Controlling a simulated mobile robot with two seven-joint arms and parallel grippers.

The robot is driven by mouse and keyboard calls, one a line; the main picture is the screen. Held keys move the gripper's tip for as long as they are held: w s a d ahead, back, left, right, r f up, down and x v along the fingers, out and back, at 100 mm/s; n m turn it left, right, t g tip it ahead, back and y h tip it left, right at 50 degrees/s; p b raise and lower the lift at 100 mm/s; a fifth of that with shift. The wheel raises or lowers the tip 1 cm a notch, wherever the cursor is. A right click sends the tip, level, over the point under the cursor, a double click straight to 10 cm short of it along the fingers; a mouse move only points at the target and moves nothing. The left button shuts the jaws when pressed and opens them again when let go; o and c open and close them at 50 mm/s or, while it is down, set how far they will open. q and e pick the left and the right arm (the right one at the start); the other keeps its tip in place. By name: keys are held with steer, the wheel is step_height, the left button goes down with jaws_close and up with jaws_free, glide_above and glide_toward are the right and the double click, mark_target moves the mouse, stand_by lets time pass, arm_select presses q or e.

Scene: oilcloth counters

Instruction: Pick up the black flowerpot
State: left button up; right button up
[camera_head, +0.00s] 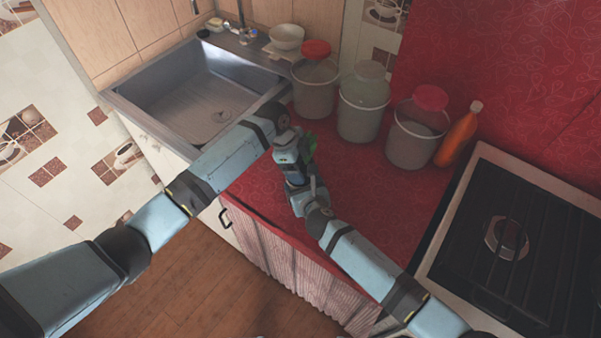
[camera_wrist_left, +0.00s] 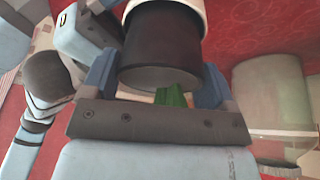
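The black flowerpot (camera_wrist_left: 162,45) fills the space between the two fingers of my left gripper (camera_wrist_left: 160,80) in the left wrist view. No clear gap shows at either side, but contact is not certain. A white band (camera_wrist_left: 165,8) shows at one end of the pot, and green leaves (camera_wrist_left: 172,97) at the other. In the head view my left gripper (camera_head: 292,166) is over the red counter; the green leaves (camera_head: 310,143) show just right of it, and the pot is mostly hidden. My right gripper (camera_head: 308,190) is very close by; its fingers are unclear.
Several lidded containers stand behind on the red counter (camera_head: 262,190), including a middle jar (camera_head: 362,110), with an orange bottle (camera_head: 458,135) beside them. A sink (camera_head: 200,100) is at the back left and a stove (camera_head: 520,240) at the right. Some counter surface between is clear.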

arm_select(q)
steer(key=c, duration=0.5)
steer(key=shift+r, duration=0.65)
steer(key=shift+a+h, duration=0.2)
steer(key=shift+h, duration=0.1)
steer(key=shift+w+a+h, duration=0.1)
steer(key=shift+a+h, duration=0.2)
steer(key=shift+h, duration=0.2)
steer(key=shift+w+a+f+g+h, duration=0.15)
steer(key=shift+a+g+h, duration=0.3)
steer(key=shift+h, duration=0.35)
step_height(320, 180, up, 6)
steer(key=a, duration=0.2)
arm_select(e)
steer(key=shift+f, duration=0.1)
arm_select(q)
steer(key=w+a+r+y, duration=0.1)
steer(key=w+a, duration=0.1)
steer(key=a, duration=0.8)
steer(key=w+a+r+y, duration=0.1)
steer(key=w+a+y, duration=0.1)
steer(key=a, duration=0.8)
steer(key=shift+w+a+t, duration=0.15)
steer(key=shift+w+t, duration=0.3)
steer(key=shift+w, duration=0.3)
